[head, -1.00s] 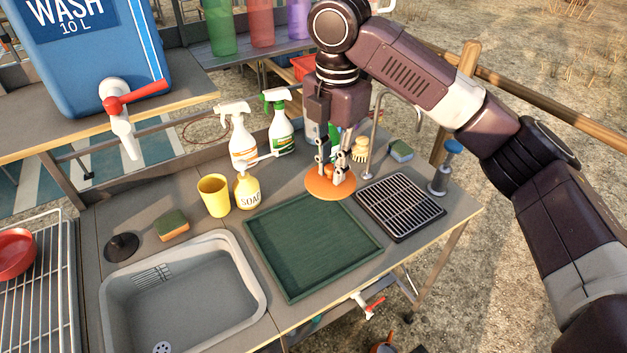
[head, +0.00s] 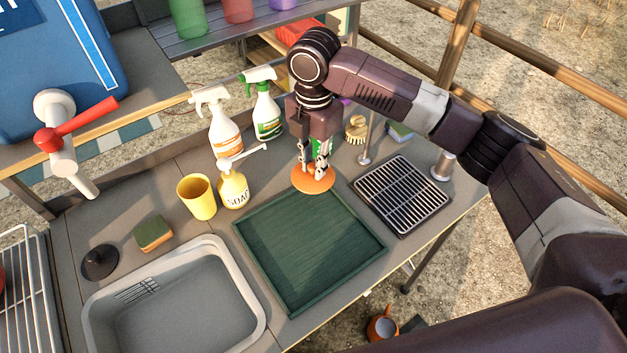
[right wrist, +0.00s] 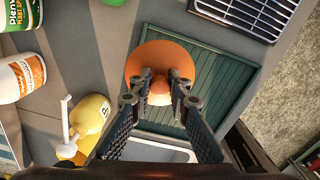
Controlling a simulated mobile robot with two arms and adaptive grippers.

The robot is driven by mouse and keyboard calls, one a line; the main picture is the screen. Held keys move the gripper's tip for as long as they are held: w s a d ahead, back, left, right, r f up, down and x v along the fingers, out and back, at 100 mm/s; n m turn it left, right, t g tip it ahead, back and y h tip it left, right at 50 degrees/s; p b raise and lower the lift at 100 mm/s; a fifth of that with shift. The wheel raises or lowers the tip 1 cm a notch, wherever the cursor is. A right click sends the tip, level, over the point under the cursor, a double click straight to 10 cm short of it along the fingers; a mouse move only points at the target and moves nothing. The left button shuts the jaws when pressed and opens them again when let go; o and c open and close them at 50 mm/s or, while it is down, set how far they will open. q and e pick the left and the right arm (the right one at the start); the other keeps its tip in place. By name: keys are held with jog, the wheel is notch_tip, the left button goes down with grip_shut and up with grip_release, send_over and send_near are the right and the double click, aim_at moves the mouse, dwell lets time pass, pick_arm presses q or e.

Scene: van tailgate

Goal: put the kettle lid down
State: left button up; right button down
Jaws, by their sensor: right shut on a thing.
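The kettle lid (head: 312,180) is an orange disc with a round knob. My right gripper (head: 314,168) is shut on the knob from above. The lid is level, at the far corner of the green ribbed tray (head: 300,247); I cannot tell whether it touches anything below. In the right wrist view the lid (right wrist: 142,62) overlaps the tray's corner, and the gripper fingers (right wrist: 160,88) close on the knob. An orange kettle (head: 381,325) is low on the ground beyond the counter's front edge. My left gripper is not in view.
A black rack (head: 402,195) lies right of the tray. A soap bottle (head: 233,188), yellow cup (head: 197,197) and two spray bottles (head: 222,130) stand left of the gripper. A brush (head: 356,129) is behind. The sink (head: 180,310) is front left. Most of the tray is bare.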

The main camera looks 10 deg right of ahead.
aim_at(313, 165)
jog(key=f, duration=0.3)
jog(key=shift+s, duration=0.2)
jog(key=shift+w+f+p, duration=0.1)
jog(key=shift+f+p, duration=0.35)
jog(key=shift+f, duration=1.6)
jog(key=shift+f, duration=0.45)
jog(key=c, duration=1.8)
grip_release()
notch_tip(313, 165, up, 12)
jog(key=shift+f+b, duration=0.2)
jog(key=shift+b, duration=0.95)
jog(key=shift+r, duration=0.7)
